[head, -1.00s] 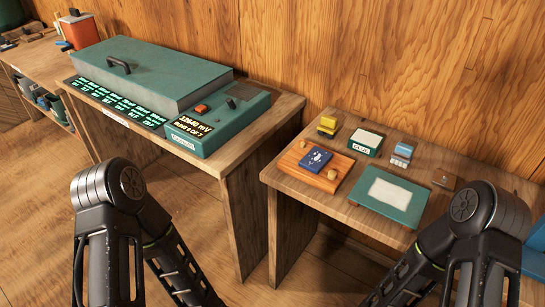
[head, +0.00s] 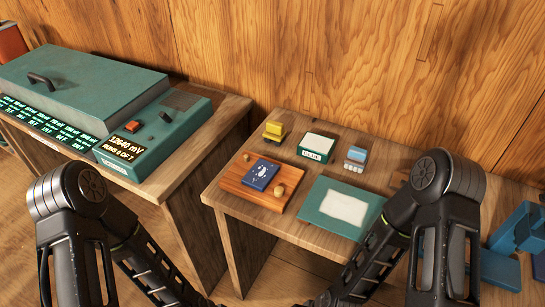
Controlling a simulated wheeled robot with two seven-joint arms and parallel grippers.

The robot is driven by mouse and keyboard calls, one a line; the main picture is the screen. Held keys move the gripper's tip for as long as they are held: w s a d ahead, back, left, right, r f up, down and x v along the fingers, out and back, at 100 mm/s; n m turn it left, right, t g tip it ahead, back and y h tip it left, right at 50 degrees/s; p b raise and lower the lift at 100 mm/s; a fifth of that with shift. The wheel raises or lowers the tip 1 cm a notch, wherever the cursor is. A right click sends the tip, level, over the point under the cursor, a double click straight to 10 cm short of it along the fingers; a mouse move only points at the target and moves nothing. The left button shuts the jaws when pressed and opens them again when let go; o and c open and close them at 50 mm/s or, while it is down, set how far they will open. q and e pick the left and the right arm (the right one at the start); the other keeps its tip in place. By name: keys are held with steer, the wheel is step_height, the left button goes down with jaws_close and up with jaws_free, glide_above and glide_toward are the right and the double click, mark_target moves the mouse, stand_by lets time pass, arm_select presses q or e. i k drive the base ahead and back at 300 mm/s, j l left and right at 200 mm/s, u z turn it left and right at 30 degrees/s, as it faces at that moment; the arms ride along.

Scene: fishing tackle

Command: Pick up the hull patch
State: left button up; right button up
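No label names the hull patch, so I cannot tell for certain which thing it is. A dark blue flat piece with white markings (head: 262,175) lies on a wooden board (head: 237,186) on the right table. A pale, uneven-edged sheet (head: 344,208) lies on a teal mat (head: 316,217) beside the board. Both of my arms show in the head view, their forearms angling down to the bottom edge. My grippers are below the frame, and neither appears to touch anything on the table.
A yellow block (head: 274,131), a labelled green box (head: 316,146) and a small blue-and-white item (head: 356,156) stand along the back. A teal device with a display (head: 150,140) is on the left table. Blue pieces (head: 510,240) lie at right, partly behind my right arm.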

mark_target(259, 176)
steer(key=i+j, duration=0.1)
steer(key=j, duration=0.35)
steer(key=i+j, duration=0.1)
steer(key=j, duration=0.3)
steer(key=i+j, duration=0.1)
steer(key=j, duration=0.35)
steer(key=i+j, duration=0.1)
steer(key=j, duration=0.35)
steer(key=i+j, duration=0.1)
steer(key=j, duration=0.3)
steer(key=i+j, duration=0.1)
steer(key=j, duration=0.35)
steer(key=i+j, duration=0.1)
steer(key=j, duration=0.35)
steer(key=i+j, duration=0.1)
steer(key=j, duration=0.3)
steer(key=z, duration=2.85)
